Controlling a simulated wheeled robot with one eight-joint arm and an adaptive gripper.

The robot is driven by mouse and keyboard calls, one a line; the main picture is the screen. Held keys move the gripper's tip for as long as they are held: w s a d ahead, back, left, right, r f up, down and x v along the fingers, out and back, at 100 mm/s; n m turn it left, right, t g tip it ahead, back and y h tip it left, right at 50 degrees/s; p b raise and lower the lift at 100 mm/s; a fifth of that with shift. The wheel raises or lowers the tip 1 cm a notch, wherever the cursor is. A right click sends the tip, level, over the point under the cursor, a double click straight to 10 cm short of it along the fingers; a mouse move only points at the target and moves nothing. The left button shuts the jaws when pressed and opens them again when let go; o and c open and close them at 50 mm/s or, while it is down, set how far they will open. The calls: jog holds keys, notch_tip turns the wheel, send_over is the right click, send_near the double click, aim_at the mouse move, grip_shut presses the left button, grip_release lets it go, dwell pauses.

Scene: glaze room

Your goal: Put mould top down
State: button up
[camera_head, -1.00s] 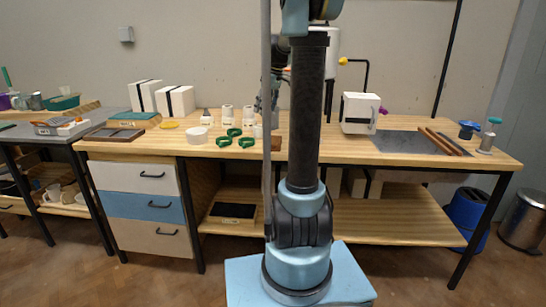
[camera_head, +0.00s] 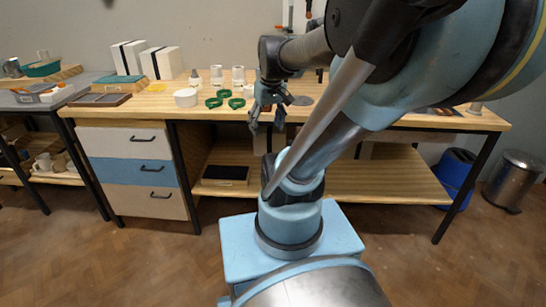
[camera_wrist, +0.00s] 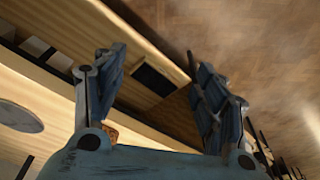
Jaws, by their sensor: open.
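My gripper (camera_head: 267,116) hangs open and empty in front of the worktable's front edge, fingers pointing down. In the wrist view its two fingers (camera_wrist: 160,92) are spread, with nothing between them. Two white blocks with black bands, the left one (camera_head: 127,58) and the right one (camera_head: 161,63), stand at the back left of the worktable (camera_head: 150,108). They look like strapped moulds. I cannot tell which piece is the mould top. Another white banded block, seen earlier on the right of the table, is now hidden behind my arm.
Green rings (camera_head: 214,103), a white round piece (camera_head: 185,97) and white cups (camera_head: 216,75) stand left of my gripper. A dark tray (camera_head: 100,99) lies at the front left. A lower shelf (camera_head: 380,185) holds a black slab (camera_head: 226,174).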

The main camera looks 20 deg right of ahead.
jog(key=s+f+m, duration=0.2)
jog(key=s+f, duration=0.6)
jog(key=shift+d+h, duration=0.2)
jog(key=shift+h, duration=0.1)
jog(key=shift+w+f, duration=0.15)
jog(key=shift+w, duration=0.3)
